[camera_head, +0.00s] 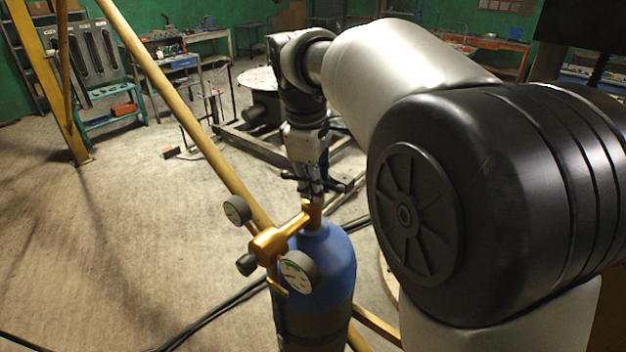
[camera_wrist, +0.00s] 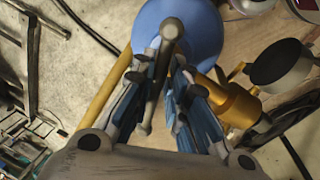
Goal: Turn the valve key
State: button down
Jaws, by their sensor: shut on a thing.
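A blue gas cylinder (camera_head: 328,258) with a dark lower part stands upright below my gripper. It also shows in the wrist view (camera_wrist: 205,22). A brass regulator (camera_head: 272,243) with two round gauges is fitted at its top. The valve key (camera_wrist: 171,30) is a grey metal bar with a rounded end, lying over the cylinder top in the wrist view. My gripper (camera_head: 312,192) points down at the cylinder valve. In the wrist view its two blue-padded fingers (camera_wrist: 170,68) are shut on the key, one on each side. The key is hardly visible in the head view.
A yellow pole (camera_head: 185,105) slants down behind the regulator. One gauge (camera_head: 298,271) sticks out toward the front, another (camera_head: 237,210) to the left. Black cables (camera_head: 215,313) lie on the floor. The floor at left is mostly clear. Workbenches (camera_head: 205,40) stand at the back.

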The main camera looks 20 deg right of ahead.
jog(key=n, duration=0.1)
jog(key=n+p, duration=0.1)
jog(key=n, duration=0.1)
jog(key=shift+w+d+r+n+t+y, duration=0.2)
jog(key=shift+w+r+n+t+y, duration=0.05)
jog(key=shift+r+n+t+y, duration=0.1)
jog(key=n+p, duration=0.1)
jog(key=n, duration=0.2)
jog(key=shift+w+n+y+p, duration=0.1)
jog(key=shift+n+y+p, duration=0.15)
jog(key=shift+p, duration=0.15)
jog(key=n, duration=0.3)
jog(key=shift+w+n+y+p, duration=0.15)
jog(key=shift+n+y+p, duration=0.15)
jog(key=shift+y+p, duration=0.1)
jog(key=shift+w+n+y, duration=0.1)
jog(key=shift+n+y, duration=0.2)
jog(key=shift+n, duration=1.6)
jog(key=shift+a, duration=0.1)
jog(key=c, duration=1.9)
grip_release()
jog(key=shift+f, duration=0.1)
jog(key=shift+o, duration=1)
jog(key=shift+w+a+f, duration=0.1)
jog(key=shift+f, duration=0.05)
